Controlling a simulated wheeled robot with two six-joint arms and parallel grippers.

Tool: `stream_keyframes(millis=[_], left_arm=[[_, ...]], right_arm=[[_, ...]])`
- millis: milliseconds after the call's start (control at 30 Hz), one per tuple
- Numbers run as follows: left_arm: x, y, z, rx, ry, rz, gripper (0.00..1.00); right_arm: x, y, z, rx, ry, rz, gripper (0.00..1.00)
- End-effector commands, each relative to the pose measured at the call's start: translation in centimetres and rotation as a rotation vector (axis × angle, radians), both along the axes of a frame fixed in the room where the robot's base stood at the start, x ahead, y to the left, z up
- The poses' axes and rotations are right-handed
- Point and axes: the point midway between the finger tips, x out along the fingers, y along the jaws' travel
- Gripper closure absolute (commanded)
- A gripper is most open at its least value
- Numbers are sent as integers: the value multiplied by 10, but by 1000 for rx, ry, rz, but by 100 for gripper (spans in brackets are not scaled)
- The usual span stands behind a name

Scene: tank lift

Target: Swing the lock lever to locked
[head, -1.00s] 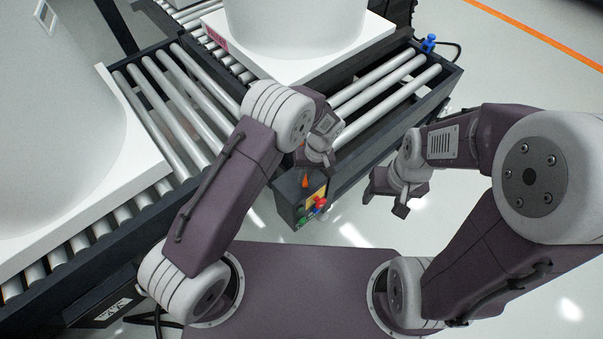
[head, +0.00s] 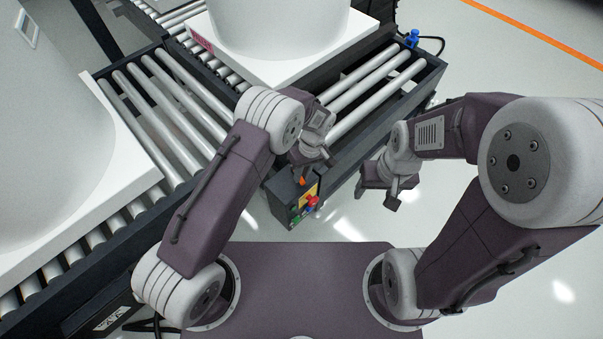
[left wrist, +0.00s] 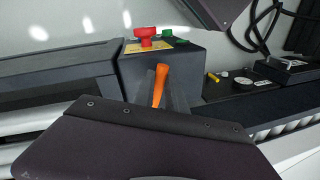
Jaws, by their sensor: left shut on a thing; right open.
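The orange lock lever (left wrist: 160,84) stands up, slightly tilted, beside the dark control box in the left wrist view. It also shows as a small orange tip (head: 301,181) in the head view. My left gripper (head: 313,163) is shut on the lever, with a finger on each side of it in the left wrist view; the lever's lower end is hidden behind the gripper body. My right gripper (head: 376,192) is open and empty, apart from the conveyor, to the right of the box.
The control box (left wrist: 195,75) carries a red button (left wrist: 146,36) and a green button (left wrist: 168,33). Roller conveyors (head: 380,92) lie ahead and to the left, bearing large white tanks on white bases (head: 125,185). A blue fitting (head: 412,38) sits at the far conveyor corner. The floor at right is clear.

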Motion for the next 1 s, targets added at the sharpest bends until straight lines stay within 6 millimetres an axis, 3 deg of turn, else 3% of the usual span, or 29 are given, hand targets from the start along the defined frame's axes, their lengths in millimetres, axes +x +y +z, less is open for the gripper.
stream_keyframes(millis=[67, 100, 167, 500, 800, 1000], left_arm=[[1, 0, 1, -1, -2, -1, 100], [1, 0, 1, -1, -2, -1, 78], [1, 0, 1, -1, -2, -1, 62], [1, -1, 5, -1, -2, -2, 62], [7, -12, 67, -2, -4, -3, 62], [8, -16, 89, -1, -3, -2, 62]], right_arm=[[0, 0, 0, 0, 0, 0, 37], [0, 0, 0, 0, 0, 0, 37], [0, 0, 0, 0, 0, 0, 37], [0, 0, 2, 0, 0, 0, 37], [0, 0, 27, 0, 0, 0, 37], [0, 0, 32, 0, 0, 0, 37]])
